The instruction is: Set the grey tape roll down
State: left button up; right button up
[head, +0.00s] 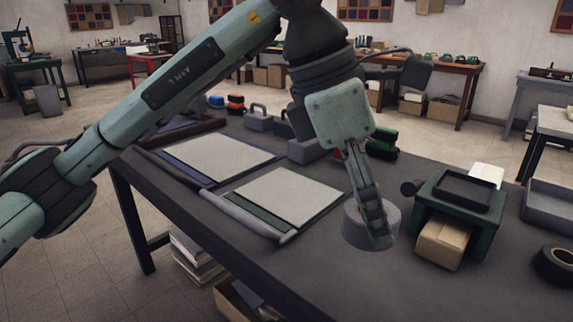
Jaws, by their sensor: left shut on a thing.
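The grey tape roll (354,226) is at the middle of the dark work table, near the right board. My left gripper (378,238) comes down from above and is shut on the roll, with its fingers over the roll's right side. The fingers hide part of the roll. The roll is at or just above the table top (330,285); I cannot tell whether it touches. My right gripper is not in view.
A green device (484,228) with a tan block stands right of the roll. A black tape roll (556,264) and a grey tray (549,206) are farther right. Two pale boards (221,158) (291,197) lie left. Bare table lies in front of the roll.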

pick_arm(q)
jog(key=w+f, duration=0.2)
jog(key=w, duration=0.1)
jog(key=w+a+f+p, duration=0.1)
jog(key=w+f, duration=0.1)
jog(key=w, duration=0.2)
jog(key=w+a+f, duration=0.1)
jog(key=w+f, duration=0.1)
jog(key=w, duration=0.1)
jog(key=shift+w+a+f+p, duration=0.15)
jog(key=shift+w+f+p, duration=0.15)
jog(key=shift+w+f, duration=0.1)
notch_tip(320, 180, down, 4)
jog(key=shift+r+p, duration=0.15)
jog(key=shift+p, duration=0.15)
jog(key=shift+w, duration=0.1)
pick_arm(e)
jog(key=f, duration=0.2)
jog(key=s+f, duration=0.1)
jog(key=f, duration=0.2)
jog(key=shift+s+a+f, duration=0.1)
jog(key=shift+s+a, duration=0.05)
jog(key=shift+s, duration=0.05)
pick_arm(q)
jog(key=shift+f, duration=0.25)
jog(key=o, duration=1.2)
jog(key=shift+c, duration=0.2)
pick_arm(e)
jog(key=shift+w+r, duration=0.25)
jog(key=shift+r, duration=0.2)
